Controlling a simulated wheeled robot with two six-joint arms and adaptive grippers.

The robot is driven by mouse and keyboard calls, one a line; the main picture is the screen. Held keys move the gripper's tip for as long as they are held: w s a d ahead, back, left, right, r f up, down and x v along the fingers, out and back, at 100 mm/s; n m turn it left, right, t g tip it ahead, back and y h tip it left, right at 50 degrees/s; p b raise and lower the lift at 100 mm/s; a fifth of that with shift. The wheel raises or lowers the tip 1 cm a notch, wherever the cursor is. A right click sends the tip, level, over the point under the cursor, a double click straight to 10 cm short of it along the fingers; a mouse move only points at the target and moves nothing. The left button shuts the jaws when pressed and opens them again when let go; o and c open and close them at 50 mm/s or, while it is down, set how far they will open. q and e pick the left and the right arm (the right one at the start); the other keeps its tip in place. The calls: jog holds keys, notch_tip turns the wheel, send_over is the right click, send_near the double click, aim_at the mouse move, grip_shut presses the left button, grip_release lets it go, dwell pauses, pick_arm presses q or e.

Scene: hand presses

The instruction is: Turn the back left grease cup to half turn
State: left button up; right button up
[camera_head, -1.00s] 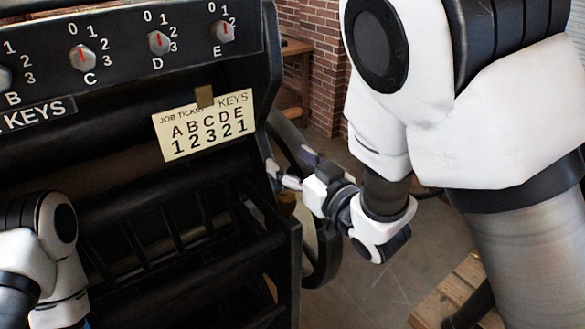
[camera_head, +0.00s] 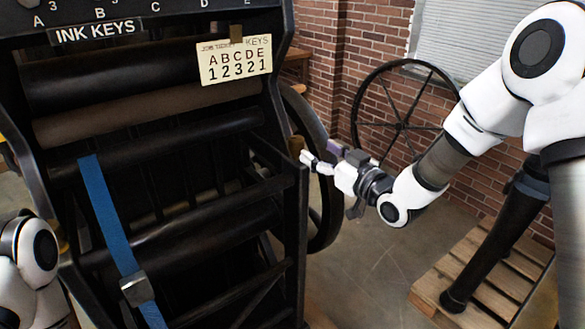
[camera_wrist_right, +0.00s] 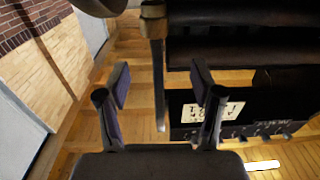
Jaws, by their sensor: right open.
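The large black press (camera_head: 180,140) fills the left and middle of the head view. My right gripper (camera_head: 322,153) is at its right side, beside the black side frame. A small brown, brass-like part (camera_head: 296,147) shows just left of its fingertips; I cannot tell whether it is a grease cup. In the right wrist view my right gripper (camera_wrist_right: 161,85) is open, with nothing held between its fingers. A brass-coloured collar (camera_wrist_right: 152,12) on a thin rod lies beyond the fingers. I cannot make out the back left grease cup. Only part of my left arm shows, without its gripper.
A job ticket (camera_head: 235,59) hangs on the press above the rollers. A blue strap (camera_head: 108,218) with a metal buckle crosses its front. A dark wheel (camera_head: 316,160) stands close behind my right gripper. A spoked wheel (camera_head: 400,124) and a wooden pallet (camera_head: 470,270) are at right.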

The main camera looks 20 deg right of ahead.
aim_at(301, 143)
jog(key=w, duration=0.1)
jog(key=w+f, duration=0.1)
jog(key=w, duration=0.1)
jog(key=shift+w+f+p, duration=0.3)
jog(key=shift+w+p, duration=0.05)
jog(key=x, duration=0.5)
jog(key=shift+s+a+r+p, duration=0.2)
jog(key=shift+a+r+p, duration=0.1)
jog(key=shift+a, duration=0.1)
jog(key=shift+w+d+f, duration=0.1)
jog(key=shift+w+f, duration=0.1)
jog(key=shift+w, duration=0.15)
jog(key=shift+s+r, duration=0.15)
jog(key=c, duration=1.1)
jog(key=shift+c, duration=0.2)
